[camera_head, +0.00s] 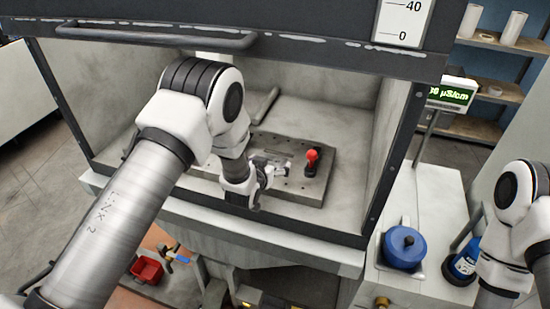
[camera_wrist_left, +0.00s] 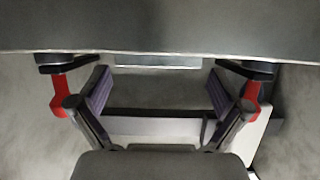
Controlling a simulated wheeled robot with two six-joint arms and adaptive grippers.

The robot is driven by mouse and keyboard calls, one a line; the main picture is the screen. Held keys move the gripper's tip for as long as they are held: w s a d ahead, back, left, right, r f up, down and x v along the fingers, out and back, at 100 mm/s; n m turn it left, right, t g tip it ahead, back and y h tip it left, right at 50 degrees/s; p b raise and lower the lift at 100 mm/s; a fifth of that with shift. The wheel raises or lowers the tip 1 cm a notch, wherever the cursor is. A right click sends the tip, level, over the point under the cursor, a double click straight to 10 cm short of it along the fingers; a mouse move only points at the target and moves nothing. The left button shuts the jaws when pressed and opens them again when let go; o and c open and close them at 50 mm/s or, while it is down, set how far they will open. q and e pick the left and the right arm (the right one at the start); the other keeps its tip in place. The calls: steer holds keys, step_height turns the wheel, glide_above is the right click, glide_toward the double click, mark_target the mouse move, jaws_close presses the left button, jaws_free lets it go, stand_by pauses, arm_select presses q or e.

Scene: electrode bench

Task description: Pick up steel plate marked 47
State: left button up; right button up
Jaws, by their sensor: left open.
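I cannot read a number 47 anywhere, so I cannot tell for certain which piece is the steel plate marked 47. My left gripper (camera_head: 279,169) is inside the hood, low over a grey perforated base plate (camera_head: 312,190). In the left wrist view my left gripper (camera_wrist_left: 158,88) has its two fingers wide apart, with nothing seen gripped between them. A large grey surface (camera_wrist_left: 160,25) fills the top of that view. A dark bar (camera_wrist_left: 155,114) crosses behind the fingers. My right gripper is out of view.
A red clamp (camera_head: 312,158) stands on the base plate, right of my left gripper. The hood's front sash (camera_head: 300,52) hangs above my left arm. A blue lidded pot (camera_head: 404,246) stands on the right bench. A red bin (camera_head: 146,269) is below left.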

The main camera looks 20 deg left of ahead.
mark_target(277, 162)
arm_select(q)
steer(key=shift+x, duration=1.5)
steer(key=shift+s, duration=0.2)
steer(key=c, duration=1.4)
steer(key=shift+w, duration=0.1)
steer(key=shift+c, duration=0.8)
